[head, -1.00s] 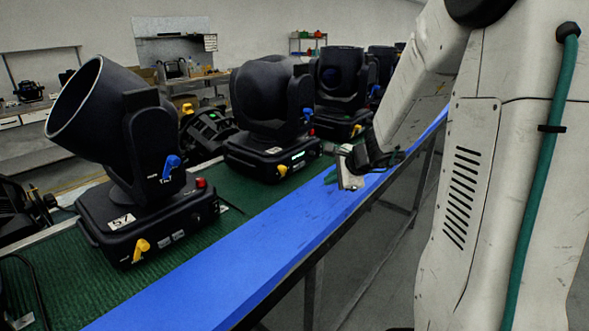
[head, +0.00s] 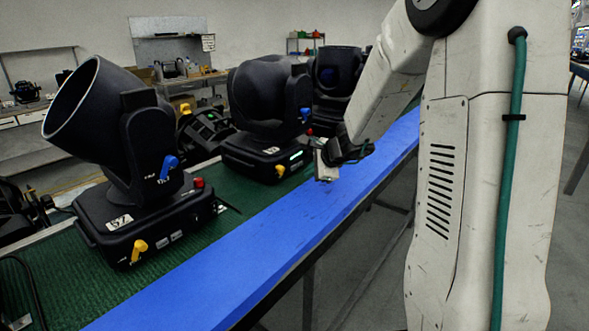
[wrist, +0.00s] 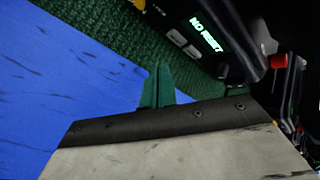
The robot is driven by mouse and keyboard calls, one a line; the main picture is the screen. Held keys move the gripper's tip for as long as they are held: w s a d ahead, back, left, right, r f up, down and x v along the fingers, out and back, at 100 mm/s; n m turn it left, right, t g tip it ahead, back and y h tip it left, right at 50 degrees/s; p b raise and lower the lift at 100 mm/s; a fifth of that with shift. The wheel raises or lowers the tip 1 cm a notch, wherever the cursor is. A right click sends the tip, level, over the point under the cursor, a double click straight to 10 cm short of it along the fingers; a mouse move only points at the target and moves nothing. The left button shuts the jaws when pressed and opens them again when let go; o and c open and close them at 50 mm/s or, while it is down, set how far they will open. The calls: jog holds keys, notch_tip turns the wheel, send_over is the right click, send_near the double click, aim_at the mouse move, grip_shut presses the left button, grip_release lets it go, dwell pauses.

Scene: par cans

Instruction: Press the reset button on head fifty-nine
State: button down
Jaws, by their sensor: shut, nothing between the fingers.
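A black moving head with a label that looks like 57 (head: 122,222) stands at the front left, with a red button (head: 198,183) on its base. A second black head (head: 262,158) stands behind it. Its label is too small to read; its base has a lit green display and a red button (head: 309,132). The wrist view shows a lit display (wrist: 207,35) reading "NO RESET" and a red button (wrist: 278,61) to its right. My gripper (head: 326,173) is shut and empty over the blue strip, right of the second head's base. Its green fingertips (wrist: 157,88) are apart from that button.
A third black head (head: 335,75) stands farther back, partly behind my arm. The heads stand on a green ribbed mat (head: 180,258). A blue strip (head: 240,255) runs along the bench edge and is clear in front. A yellow lever (head: 280,171) juts from the second base.

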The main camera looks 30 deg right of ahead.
jog(key=shift+w+a, duration=0.2)
jog(key=shift+w, duration=0.3)
jog(key=shift+w+a, duration=0.2)
jog(key=shift+w, duration=0.25)
dwell(1.4)
jog(key=shift+w+a, duration=0.15)
jog(key=shift+w, duration=0.25)
jog(key=shift+w+a, duration=0.1)
jog(key=shift+w, duration=0.25)
dwell(0.5)
jog(key=shift+s, duration=0.1)
jog(key=shift+s+d, duration=0.25)
jog(key=shift+s, duration=0.4)
